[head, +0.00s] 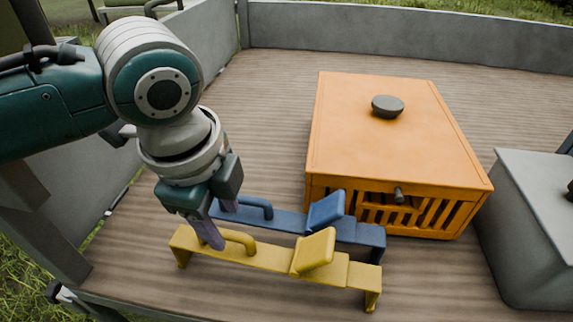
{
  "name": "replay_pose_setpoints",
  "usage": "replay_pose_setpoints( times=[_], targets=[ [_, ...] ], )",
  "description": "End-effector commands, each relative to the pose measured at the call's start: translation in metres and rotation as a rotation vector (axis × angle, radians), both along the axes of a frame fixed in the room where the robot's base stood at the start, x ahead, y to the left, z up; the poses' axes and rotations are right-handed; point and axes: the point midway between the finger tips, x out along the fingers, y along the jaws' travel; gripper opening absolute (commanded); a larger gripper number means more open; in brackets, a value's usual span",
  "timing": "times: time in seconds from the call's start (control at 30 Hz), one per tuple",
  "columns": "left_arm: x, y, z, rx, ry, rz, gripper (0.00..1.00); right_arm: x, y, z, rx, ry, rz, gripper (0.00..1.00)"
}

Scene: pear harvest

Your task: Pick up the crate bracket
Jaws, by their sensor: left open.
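Two long brackets with raised handles lie side by side on the wooden deck, one yellow (270,258) in front and one blue (290,220) behind it. Each has a slanted plate near its middle and a loop handle toward its left end. My left gripper (224,229) points down over the left ends of the brackets. Its purple-grey fingers are apart, with nothing seen held between them. The nearer finger overlaps the yellow bracket near its handle; I cannot tell whether it touches. The farther finger is by the blue bracket's left end. My right gripper is not in view.
An orange slatted crate (385,130) with a dark knob (388,106) on its lid stands just behind the brackets to the right. A grey box (525,235) stands at the right edge. Grey side walls (400,35) bound the deck. Bare deck lies in front of the brackets.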

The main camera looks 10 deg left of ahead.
Motion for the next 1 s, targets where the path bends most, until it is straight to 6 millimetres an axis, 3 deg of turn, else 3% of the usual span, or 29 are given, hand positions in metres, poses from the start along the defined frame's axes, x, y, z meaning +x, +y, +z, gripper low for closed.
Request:
replay_pose_setpoints(
  times=[0.2, 0.53, 1.0],
  targets=[
    [0.008, -0.003, -0.037, 0.001, 0.002, 0.000, 0.55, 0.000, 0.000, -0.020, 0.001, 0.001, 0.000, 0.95],
    [0.010, -0.003, -0.043, 0.000, -0.001, -0.002, 0.55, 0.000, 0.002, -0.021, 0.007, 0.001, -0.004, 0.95],
    [0.010, -0.003, -0.042, 0.001, 0.000, -0.001, 0.03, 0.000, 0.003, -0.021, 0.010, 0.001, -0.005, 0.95]
  ],
)
